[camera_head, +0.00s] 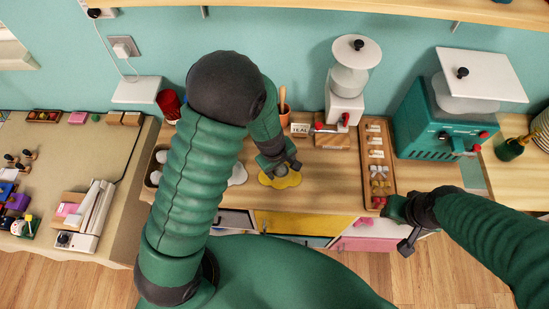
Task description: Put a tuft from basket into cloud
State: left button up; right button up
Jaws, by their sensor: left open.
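A yellow, lobed flat shape (285,181) lies near the front edge of the wooden counter. My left gripper (281,171) is right over it, pointing down and open; I cannot tell whether it touches the shape. A white, rounded cloud-like piece (238,174) lies left of the yellow shape, partly hidden by my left arm. A dark brown container (152,180), possibly the basket, holds pale round things at the counter's left end, also partly covered by my arm. No tuft shows clearly in the gripper. My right gripper (407,232) is at the counter's front edge; its jaws are unclear.
A wooden tray (366,150) of small pieces lies right of the yellow shape. A white machine (347,90) and a teal machine (435,120) stand behind. A red cup (169,104) stands at the back left.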

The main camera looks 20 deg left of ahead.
pick_arm(q)
jog(key=s+a+r+p, duration=0.1)
jog(key=a+r+p, duration=0.1)
jog(key=r, duration=0.6)
jog(key=s+a+r+p, duration=0.1)
jog(key=s+r+p, duration=0.1)
jog(key=r, duration=0.6)
jog(key=s+a+m+y+b, duration=0.1)
jog(key=s+a+m, duration=0.4)
jog(key=m, duration=0.5)
jog(key=shift+s+f+m+t+b, duration=0.45)
jog(key=shift+s+b, duration=0.1)
jog(key=shift+b, duration=0.25)
pick_arm(e)
jog(key=shift+a+r, duration=0.65)
jog(key=shift+r, duration=0.25)
